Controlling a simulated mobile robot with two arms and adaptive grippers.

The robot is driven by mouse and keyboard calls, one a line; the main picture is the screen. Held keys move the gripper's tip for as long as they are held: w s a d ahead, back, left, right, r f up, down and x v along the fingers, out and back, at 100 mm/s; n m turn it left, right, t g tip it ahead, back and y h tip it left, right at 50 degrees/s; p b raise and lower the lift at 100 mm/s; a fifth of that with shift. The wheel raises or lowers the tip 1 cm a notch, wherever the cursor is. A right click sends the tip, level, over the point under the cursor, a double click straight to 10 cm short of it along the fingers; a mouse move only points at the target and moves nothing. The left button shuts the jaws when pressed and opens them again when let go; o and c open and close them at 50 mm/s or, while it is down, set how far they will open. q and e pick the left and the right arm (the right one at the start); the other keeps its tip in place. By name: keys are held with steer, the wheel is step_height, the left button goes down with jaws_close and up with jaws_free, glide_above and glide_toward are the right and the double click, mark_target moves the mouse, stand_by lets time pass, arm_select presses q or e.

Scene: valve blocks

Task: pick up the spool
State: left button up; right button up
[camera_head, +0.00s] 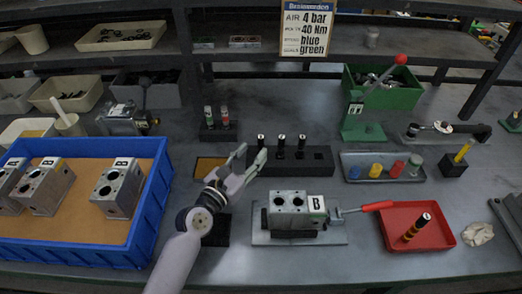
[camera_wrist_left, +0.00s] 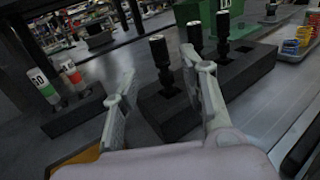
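A black rack (camera_head: 318,160) holds three upright dark spools with pale bands: a left spool (camera_head: 261,142), a middle spool (camera_head: 281,145) and a right spool (camera_head: 301,146). My left gripper (camera_head: 250,158) is open and empty at the rack's left end, close to the left spool. In the left wrist view the gripper (camera_wrist_left: 165,80) has its fingers apart, and the left spool (camera_wrist_left: 162,62) shows between and beyond them. Whether a finger touches it I cannot tell. Another dark spool with orange bands (camera_head: 418,226) leans in a red tray (camera_head: 396,245). My right gripper is not in view.
A valve block marked B (camera_head: 290,206) sits in a fixture in front of the rack, with a red-handled tool (camera_head: 362,208) beside it. A blue crate (camera_head: 150,214) with blocks stands left. A small holder with two bottles (camera_head: 217,132) stands behind the gripper.

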mark_target(259, 145)
arm_select(q)
steer(key=shift+w+d+r, duration=0.15)
steer(key=shift+w+d, duration=0.15)
steer(key=shift+w, duration=0.05)
steer(key=x, duration=0.4)
steer(key=shift+w+d, duration=0.1)
steer(key=shift+w, duration=0.05)
steer(key=shift+r, duration=0.1)
jaws_close()
